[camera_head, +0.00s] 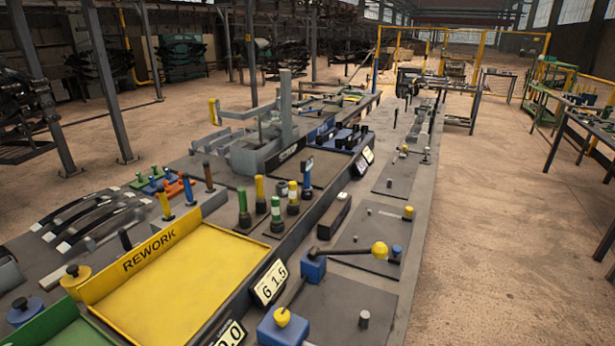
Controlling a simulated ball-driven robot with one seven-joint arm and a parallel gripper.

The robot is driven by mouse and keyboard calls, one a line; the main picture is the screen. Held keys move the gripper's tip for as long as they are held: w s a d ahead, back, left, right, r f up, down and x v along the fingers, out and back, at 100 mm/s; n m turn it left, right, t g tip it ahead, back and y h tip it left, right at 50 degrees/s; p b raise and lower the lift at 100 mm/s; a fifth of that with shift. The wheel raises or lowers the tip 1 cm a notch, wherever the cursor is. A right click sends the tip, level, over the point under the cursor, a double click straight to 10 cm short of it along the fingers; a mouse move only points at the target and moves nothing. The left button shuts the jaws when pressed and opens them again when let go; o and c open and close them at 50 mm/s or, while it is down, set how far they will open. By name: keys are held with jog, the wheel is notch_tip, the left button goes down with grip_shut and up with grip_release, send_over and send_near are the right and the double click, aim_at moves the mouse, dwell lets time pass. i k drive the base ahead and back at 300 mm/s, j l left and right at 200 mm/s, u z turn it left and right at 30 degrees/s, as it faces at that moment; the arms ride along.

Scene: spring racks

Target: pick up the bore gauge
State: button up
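The thing that looks most like the bore gauge (307,180) is an upright tool with a dark blue body and a small pale display at its top. It stands at the back right end of a group of upright handled gauges on the long grey bench (398,290). Its lower end is small in the picture, so I cannot tell exactly how it is seated. My gripper is not in view.
Green and yellow handled gauges (276,213) stand close by on its left. A yellow REWORK tray (185,290) is in front left. A grey measuring stand (285,115) rises behind. A rod with a yellow ball (379,250) lies to the right. Floor right of the bench is clear.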

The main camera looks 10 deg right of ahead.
aim_at(306, 164)
jog(key=i+l, duration=0.8)
jog(key=l, duration=0.2)
